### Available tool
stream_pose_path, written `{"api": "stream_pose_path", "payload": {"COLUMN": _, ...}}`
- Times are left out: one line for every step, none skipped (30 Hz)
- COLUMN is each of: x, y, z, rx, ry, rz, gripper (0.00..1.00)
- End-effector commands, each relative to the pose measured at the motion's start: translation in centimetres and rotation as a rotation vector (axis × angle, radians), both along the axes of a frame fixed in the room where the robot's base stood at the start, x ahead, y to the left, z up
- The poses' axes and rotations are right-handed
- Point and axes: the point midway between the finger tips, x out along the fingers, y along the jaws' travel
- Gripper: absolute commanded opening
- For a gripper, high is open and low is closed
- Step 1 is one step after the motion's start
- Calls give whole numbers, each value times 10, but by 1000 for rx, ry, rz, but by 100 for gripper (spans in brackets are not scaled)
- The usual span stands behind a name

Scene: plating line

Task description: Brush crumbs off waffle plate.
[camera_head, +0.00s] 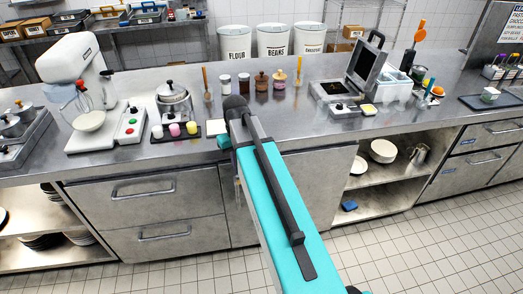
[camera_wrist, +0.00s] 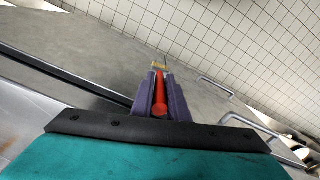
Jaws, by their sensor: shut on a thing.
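My gripper (camera_wrist: 160,82) shows in the wrist view, its two purple fingers shut on a red-handled brush (camera_wrist: 160,98). The brush's tan tip (camera_wrist: 160,65) sticks out beyond the fingers, apparently clear of any surface. Crumbs are too small to make out.
White bins (camera_head: 234,43) stand behind. The counter strip between arm and waffle iron is mostly clear.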

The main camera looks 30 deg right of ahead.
Motion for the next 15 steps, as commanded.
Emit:
{"api": "stream_pose_path", "payload": {"x": -3, "y": 18, "z": -7, "rx": 0, "ry": 2, "rz": 6, "gripper": 0}}
{"api": "stream_pose_path", "payload": {"x": -4, "y": 27, "z": -11, "rx": 0, "ry": 1, "rz": 6, "gripper": 0}}
{"api": "stream_pose_path", "payload": {"x": -6, "y": 39, "z": -15, "rx": 0, "ry": 1, "rz": 7, "gripper": 0}}
{"api": "stream_pose_path", "payload": {"x": -7, "y": 47, "z": -19, "rx": 0, "ry": 1, "rz": 6, "gripper": 0}}
{"api": "stream_pose_path", "payload": {"x": -8, "y": 56, "z": -22, "rx": 0, "ry": 2, "rz": 7, "gripper": 0}}
{"api": "stream_pose_path", "payload": {"x": -10, "y": 67, "z": -27, "rx": 0, "ry": 2, "rz": 6, "gripper": 0}}
{"api": "stream_pose_path", "payload": {"x": -12, "y": 76, "z": -30, "rx": 0, "ry": 1, "rz": 7, "gripper": 0}}
{"api": "stream_pose_path", "payload": {"x": -13, "y": 83, "z": -33, "rx": 0, "ry": 1, "rz": 6, "gripper": 0}}
{"api": "stream_pose_path", "payload": {"x": -15, "y": 93, "z": -37, "rx": 0, "ry": 1, "rz": 7, "gripper": 0}}
{"api": "stream_pose_path", "payload": {"x": -17, "y": 99, "z": -39, "rx": 0, "ry": 1, "rz": 6, "gripper": 0}}
{"api": "stream_pose_path", "payload": {"x": -18, "y": 106, "z": -42, "rx": 0, "ry": 1, "rz": 6, "gripper": 0}}
{"api": "stream_pose_path", "payload": {"x": -20, "y": 113, "z": -44, "rx": 0, "ry": 1, "rz": 6, "gripper": 0}}
{"api": "stream_pose_path", "payload": {"x": -21, "y": 117, "z": -46, "rx": 0, "ry": 1, "rz": 5, "gripper": 0}}
{"api": "stream_pose_path", "payload": {"x": -22, "y": 122, "z": -47, "rx": 0, "ry": 0, "rz": 5, "gripper": 0}}
{"api": "stream_pose_path", "payload": {"x": -23, "y": 126, "z": -49, "rx": 0, "ry": 0, "rz": 5, "gripper": 0}}
